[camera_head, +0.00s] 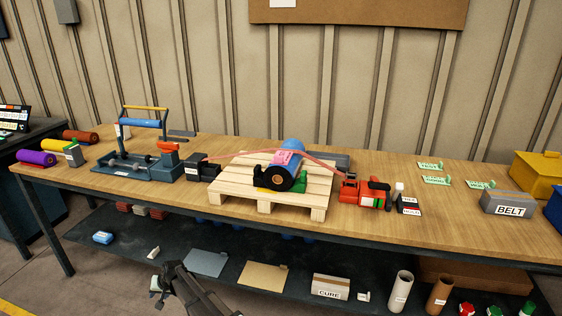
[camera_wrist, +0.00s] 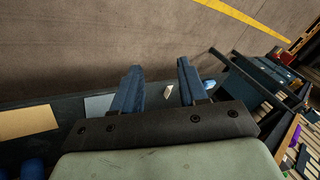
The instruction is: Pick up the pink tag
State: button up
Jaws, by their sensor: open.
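The pink tag (camera_head: 288,157) lies against the side of a blue roller (camera_head: 293,146) on the wooden pallet (camera_head: 232,190), in the middle of the workbench. A pinkish-red strap (camera_head: 240,153) runs across the roller close to the tag. My gripper (camera_wrist: 159,65) is open and empty in the wrist view, above the floor and the lower shelf's edge. In the head view my arm shows at the bottom, in front of the bench and well apart from the tag. The tag is not in the wrist view.
A red tool (camera_head: 364,192) stands right of the pallet, and a blue-grey press (camera_head: 140,160) stands left of it. A grey BELT box (camera_head: 508,203) and a yellow bin (camera_head: 538,172) are at the right. Green cards (camera_head: 431,166) lie behind. The lower shelf (camera_head: 215,255) holds boxes and tubes.

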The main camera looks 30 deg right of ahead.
jog(key=w+d+r+m+t, duration=0.3)
jog(key=w+r+m+t, duration=0.15)
jog(key=w+r, duration=1.3)
jog(key=w+d+r+m, duration=0.3)
jog(key=d+r+m, duration=0.3)
jog(key=d+r, duration=1.15)
jog(key=s+d+r+m+g+h, duration=0.1)
jog(key=s+d+r+m, duration=0.2)
jog(key=d+r, duration=0.4)
jog(key=s+d+r+m+g+h, duration=0.1)
jog(key=s+d+r+m, duration=0.25)
jog(key=d+r, duration=0.4)
jog(key=s+d+r+m+g, duration=0.3)
jog(key=s+d+r, duration=0.2)
jog(key=s+d, duration=0.45)
jog(key=s+d+r+m+g, duration=0.2)
jog(key=s+d+r+m, duration=0.3)
jog(key=s+d, duration=0.5)
jog(key=shift+n, duration=0.6)
jog(key=x, duration=0.5)
jog(key=s+a+x, duration=0.1)
jog(key=x, duration=0.1)
jog(key=shift+f, duration=0.25)
jog(key=shift+a+x, duration=0.15)
jog(key=shift+x, duration=1.2)
jog(key=shift+a+x, duration=0.15)
jog(key=shift+x, duration=1.15)
jog(key=shift+w+r, duration=0.1)
jog(key=shift+w, duration=0.05)
